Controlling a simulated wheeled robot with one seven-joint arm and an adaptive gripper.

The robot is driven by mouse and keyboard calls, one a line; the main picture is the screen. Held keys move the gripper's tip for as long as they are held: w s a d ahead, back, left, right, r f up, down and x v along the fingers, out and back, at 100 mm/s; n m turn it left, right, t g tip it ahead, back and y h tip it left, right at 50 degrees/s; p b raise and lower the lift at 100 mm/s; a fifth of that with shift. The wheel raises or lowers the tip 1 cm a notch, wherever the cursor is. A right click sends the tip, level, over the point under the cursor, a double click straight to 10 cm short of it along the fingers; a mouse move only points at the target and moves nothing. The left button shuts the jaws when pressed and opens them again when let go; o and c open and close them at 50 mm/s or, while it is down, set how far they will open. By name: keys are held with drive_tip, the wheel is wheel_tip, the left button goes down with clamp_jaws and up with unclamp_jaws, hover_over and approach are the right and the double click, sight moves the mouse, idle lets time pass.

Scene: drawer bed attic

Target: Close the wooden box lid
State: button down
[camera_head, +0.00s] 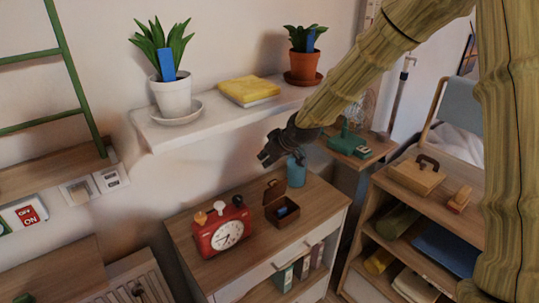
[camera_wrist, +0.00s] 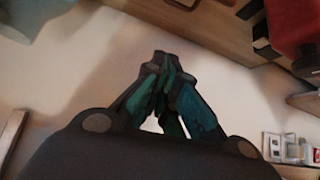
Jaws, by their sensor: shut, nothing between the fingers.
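A small brown wooden box (camera_head: 284,216) stands on the wooden top of the white cabinet, right of the red alarm clock. Its lid (camera_head: 272,190) stands raised at the back left, so the box is open. A small blue object (camera_head: 287,210) lies inside. My gripper (camera_head: 266,159) is in the air above and behind the box, close to the wall, and touches nothing that I can see. In the wrist view my gripper (camera_wrist: 160,62) has its fingers together and empty. A dark brown piece (camera_wrist: 262,28) near the upper right there may be the box.
The red alarm clock (camera_head: 222,231) stands close left of the box. A blue cup (camera_head: 297,170) stands behind it. The white wall shelf (camera_head: 146,132) with potted plants and a yellow book (camera_head: 249,91) is above, near my arm. The cabinet top (camera_head: 312,205) is clear right of the box.

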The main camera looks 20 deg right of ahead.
sight(273, 189)
drive_tip(key=shift+s+d+f+p, duration=0.1)
drive_tip(key=shift+s+f+p, duration=0.2)
drive_tip(key=shift+f, duration=0.95)
drive_tip(key=shift+s+d+f+p, duration=0.1)
drive_tip(key=shift+f+p, duration=0.25)
drive_tip(key=shift+f, duration=0.85)
drive_tip(key=shift+a+f, duration=0.1)
